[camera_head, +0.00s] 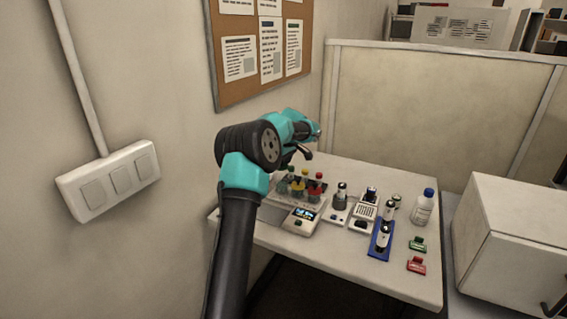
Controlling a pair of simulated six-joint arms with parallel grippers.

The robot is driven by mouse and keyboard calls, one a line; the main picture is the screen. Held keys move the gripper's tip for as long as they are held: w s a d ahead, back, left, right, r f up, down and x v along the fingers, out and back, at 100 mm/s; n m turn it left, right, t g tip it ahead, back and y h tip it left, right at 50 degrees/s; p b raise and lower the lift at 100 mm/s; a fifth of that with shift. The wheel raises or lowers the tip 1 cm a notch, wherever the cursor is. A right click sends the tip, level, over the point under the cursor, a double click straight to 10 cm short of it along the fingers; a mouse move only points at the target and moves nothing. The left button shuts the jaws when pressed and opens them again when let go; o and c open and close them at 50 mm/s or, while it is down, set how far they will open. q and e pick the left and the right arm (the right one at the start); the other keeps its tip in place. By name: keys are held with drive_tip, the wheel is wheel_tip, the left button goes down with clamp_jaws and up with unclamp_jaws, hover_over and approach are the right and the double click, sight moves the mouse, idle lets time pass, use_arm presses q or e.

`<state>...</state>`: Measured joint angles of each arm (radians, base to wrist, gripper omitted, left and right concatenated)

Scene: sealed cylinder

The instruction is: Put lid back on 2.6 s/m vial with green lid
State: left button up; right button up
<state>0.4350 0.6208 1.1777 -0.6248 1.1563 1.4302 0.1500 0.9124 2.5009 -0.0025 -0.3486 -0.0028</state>
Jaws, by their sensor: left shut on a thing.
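My left gripper (300,152) is above the back left of the table, close over a rack of colour-marked vials. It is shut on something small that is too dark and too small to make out. A dark green top (291,170) shows just below the gripper; whether it touches the fingers I cannot tell. In the rack stand a green vial (282,188), yellow-topped vials (304,173) and red vials (315,192). The 2.6 s/m label cannot be read, and I cannot tell which vial is without its lid. My right gripper is not in view.
A meter with a lit display (305,214) stands in front of the rack. To its right are small devices (366,212), a blue holder (381,247) with black-and-white vials, and a blue-capped bottle (424,206). A green clip (417,244) and red clip (416,265) lie front right.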

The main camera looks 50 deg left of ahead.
use_arm(q)
drive_tip(key=shift+f, duration=0.2)
drive_tip(key=shift+f, duration=3)
drive_tip(key=shift+f, duration=0.15)
idle(0.3)
drive_tip(key=o, duration=1.2)
drive_tip(key=shift+r, duration=3.55)
drive_tip(key=shift+c, duration=0.3)
